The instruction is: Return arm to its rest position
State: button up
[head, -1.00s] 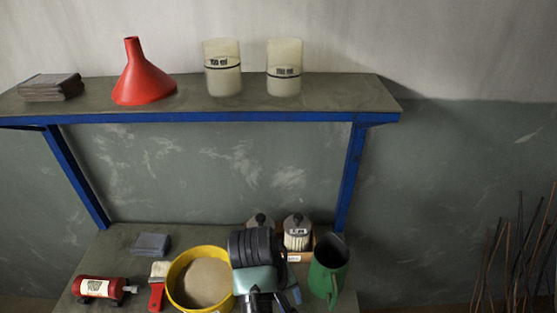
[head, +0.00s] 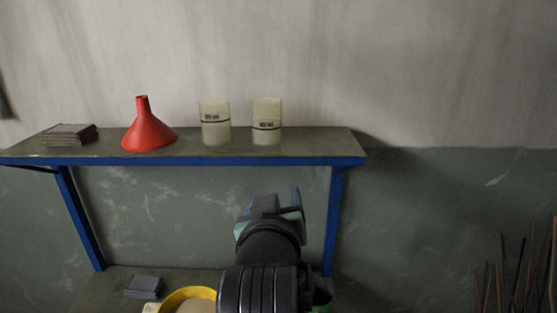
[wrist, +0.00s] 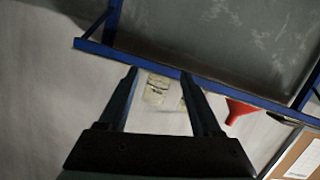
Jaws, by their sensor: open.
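My arm (head: 262,265) rises from the bottom of the head view in front of the shelf frame. Its far end stands below the shelf board in the picture, and the fingertips are hard to make out there. In the wrist view my gripper (wrist: 160,78) is open, with two dark fingers apart and nothing held between them. A pale container (wrist: 157,88) shows beyond the fingers, in the background.
The blue-edged shelf (head: 300,146) bears a grey stack (head: 70,134), a red funnel (head: 147,128) and two pale containers (head: 216,128) (head: 266,122). Below, a grey stack (head: 143,287) and a yellow tub (head: 187,294) are on the bench. Thin rods (head: 520,275) stand at right.

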jog(key=s+r+m+t, duration=0.1)
jog(key=s+r+t, duration=0.5)
jog(key=r, duration=0.8)
jog(key=s+r+m+t, duration=0.1)
jog(key=s+r+t, duration=0.5)
jog(key=s+r, duration=0.6)
notch_tip(320, 180, up, 3)
jog(key=shift+d+f+y, duration=0.1)
jog(key=shift+d+y, duration=0.1)
jog(key=shift+y, duration=0.1)
